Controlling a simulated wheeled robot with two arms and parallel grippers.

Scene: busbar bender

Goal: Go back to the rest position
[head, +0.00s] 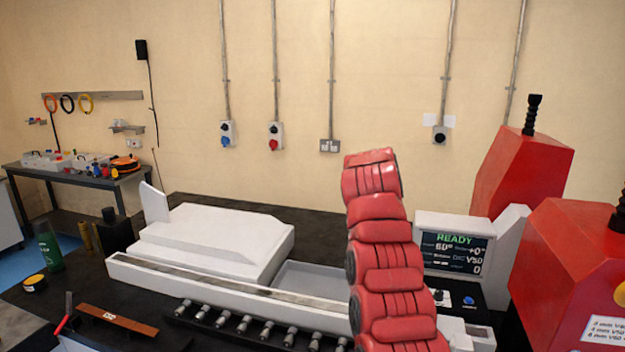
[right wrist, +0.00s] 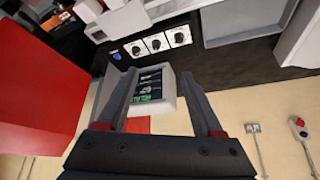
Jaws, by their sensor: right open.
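My right gripper (right wrist: 159,74) shows in the right wrist view with its two dark fingers spread apart and nothing between them. Beyond the fingers is the bender's display (right wrist: 152,92), seen upside down and apart from the fingertips as far as I can tell. A red padded arm of mine rises in the middle of the head view, its gripper not visible there. The display (head: 455,250) reads READY in the head view, just right of that arm. My left gripper is in neither view.
The white bender bed (head: 215,245) lies left of my arm, with a row of small tools (head: 245,324) in front. Red machine housings (head: 570,265) stand at the right. A side table (head: 75,170) with tools is at the far left.

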